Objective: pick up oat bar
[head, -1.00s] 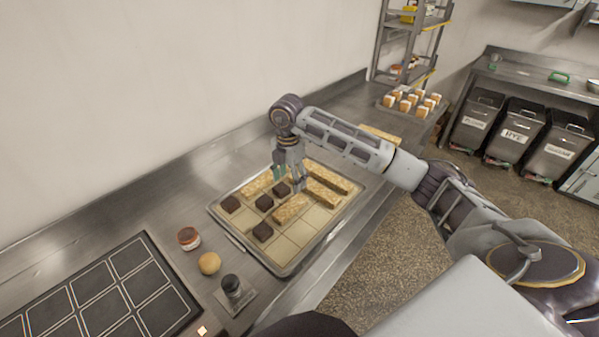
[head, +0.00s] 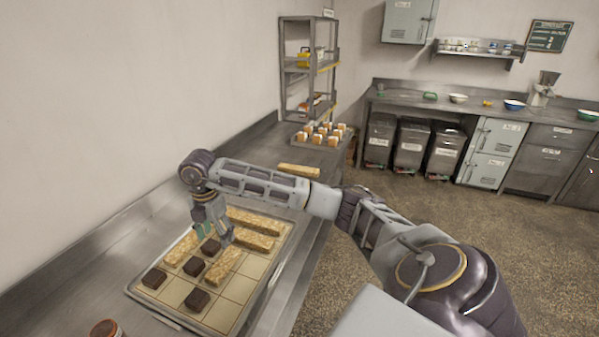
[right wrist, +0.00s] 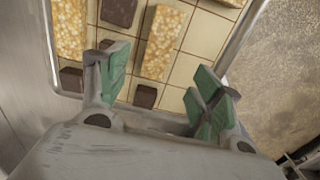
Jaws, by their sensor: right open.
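Several pale, grainy oat bars lie on a gridded tray (head: 232,314) on the counter; one oat bar (head: 224,264) lies in the middle, with others (head: 252,228) behind it. Another oat bar (head: 299,170) lies on the counter beyond the tray. My right gripper (head: 217,238) is over the tray, pointing down, open and empty. In the right wrist view, its green-padded fingers (right wrist: 160,88) are apart, with an oat bar (right wrist: 163,42) just ahead of the gap and a second oat bar (right wrist: 69,28) at left. My left gripper is out of view.
Several dark square pieces (head: 197,299) share the tray with the bars. A tray of small orange-and-white cakes (head: 321,133) and a metal shelf rack (head: 309,75) stand farther along the counter. The wall rises close on the left; open floor (head: 400,205) lies right.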

